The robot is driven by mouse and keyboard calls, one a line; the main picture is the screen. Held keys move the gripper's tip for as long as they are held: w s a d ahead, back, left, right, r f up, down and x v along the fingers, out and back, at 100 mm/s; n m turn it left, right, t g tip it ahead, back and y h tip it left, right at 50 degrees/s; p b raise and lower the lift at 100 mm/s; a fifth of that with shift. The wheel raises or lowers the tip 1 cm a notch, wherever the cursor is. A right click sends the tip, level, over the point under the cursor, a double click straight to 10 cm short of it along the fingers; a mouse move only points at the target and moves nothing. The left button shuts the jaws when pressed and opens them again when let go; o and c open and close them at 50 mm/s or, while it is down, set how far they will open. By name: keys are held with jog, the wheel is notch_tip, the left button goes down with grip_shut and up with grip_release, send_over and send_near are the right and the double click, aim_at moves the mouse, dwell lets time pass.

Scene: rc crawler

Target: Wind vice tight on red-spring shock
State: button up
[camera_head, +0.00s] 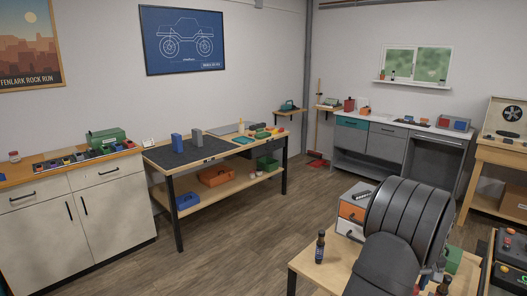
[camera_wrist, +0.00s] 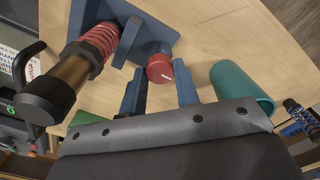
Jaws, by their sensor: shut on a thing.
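The red-spring shock (camera_wrist: 97,42) shows at the upper left in the wrist view, with a bronze body and a black end cap. It sits between the upright jaws of the blue vice (camera_wrist: 155,32) on a light wooden top. The vice's red knob (camera_wrist: 160,68), with a white line on its face, is between the two blue fingers of my gripper (camera_wrist: 160,80). My gripper is shut on this knob. In the head view my arm hides most of the vice area, and I cannot make out the shock there.
A teal cylinder (camera_wrist: 240,88) lies close to the right finger. A blue-spring shock (camera_wrist: 300,115) is at the right edge of the wrist view. A dark bottle (camera_head: 320,247) and a small drawer unit (camera_head: 352,212) stand on the near bench. The wooden floor (camera_head: 235,235) is clear.

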jog(key=o, duration=1)
jog(key=shift+o, duration=0.2)
jog(key=shift+r, duration=0.1)
jog(key=shift+r, duration=2.95)
jog(key=shift+f, duration=0.1)
notch_tip(320, 180, down, 5)
jog(key=shift+f, duration=0.5)
jog(key=shift+n, duration=0.5)
